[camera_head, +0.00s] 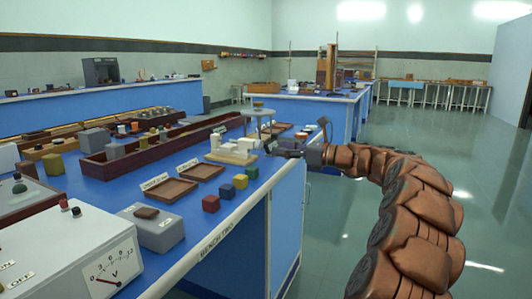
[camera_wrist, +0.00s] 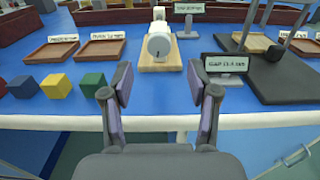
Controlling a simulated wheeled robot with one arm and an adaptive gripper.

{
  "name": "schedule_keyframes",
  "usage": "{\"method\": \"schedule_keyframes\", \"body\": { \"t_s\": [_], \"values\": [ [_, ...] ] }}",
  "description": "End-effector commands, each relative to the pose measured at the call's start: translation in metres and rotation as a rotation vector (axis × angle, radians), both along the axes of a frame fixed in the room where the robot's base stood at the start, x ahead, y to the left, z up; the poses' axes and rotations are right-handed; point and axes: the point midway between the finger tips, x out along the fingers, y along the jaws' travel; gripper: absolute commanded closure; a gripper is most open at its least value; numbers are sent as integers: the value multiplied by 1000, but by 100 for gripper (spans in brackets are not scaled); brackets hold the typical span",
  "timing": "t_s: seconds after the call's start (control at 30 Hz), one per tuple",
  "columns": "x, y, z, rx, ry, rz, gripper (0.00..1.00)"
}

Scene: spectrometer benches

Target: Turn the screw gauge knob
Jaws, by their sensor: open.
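The screw gauge (camera_wrist: 158,25) is a pale device on a wooden base (camera_wrist: 160,65) near the bench's front edge. Its round grey knob (camera_wrist: 159,45) faces my gripper in the wrist view. The gauge (camera_head: 236,146) also shows in the head view, just left of my gripper. My gripper (camera_wrist: 160,83) is open and empty, with its two fingers spread. In the wrist view the knob lies between and beyond the fingertips, and neither finger touches it. In the head view my gripper (camera_head: 275,148) is at the bench edge, and its fingers are small and hard to make out.
Red, yellow and green cubes (camera_wrist: 92,86) sit left of the gauge, with brown trays (camera_wrist: 102,51) behind them. A dark stand base (camera_wrist: 270,75) and a label sign (camera_wrist: 226,64) are close on the right. A meter (camera_head: 75,260) stands front left. The floor right of the bench is clear.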

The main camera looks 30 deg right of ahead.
Motion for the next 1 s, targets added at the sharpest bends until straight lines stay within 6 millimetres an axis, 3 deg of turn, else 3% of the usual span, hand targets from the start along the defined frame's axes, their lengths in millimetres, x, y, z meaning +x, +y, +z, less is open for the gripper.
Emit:
{"method": "schedule_keyframes", "body": {
  "t_s": [0.33, 0.77, 1.0],
  "values": [
    [41, 26, -3, -2, 2, 1, 40],
    [51, 32, 0, -2, 0, 2, 40],
    [51, 32, 0, -2, 0, 2, 62]
  ]
}}
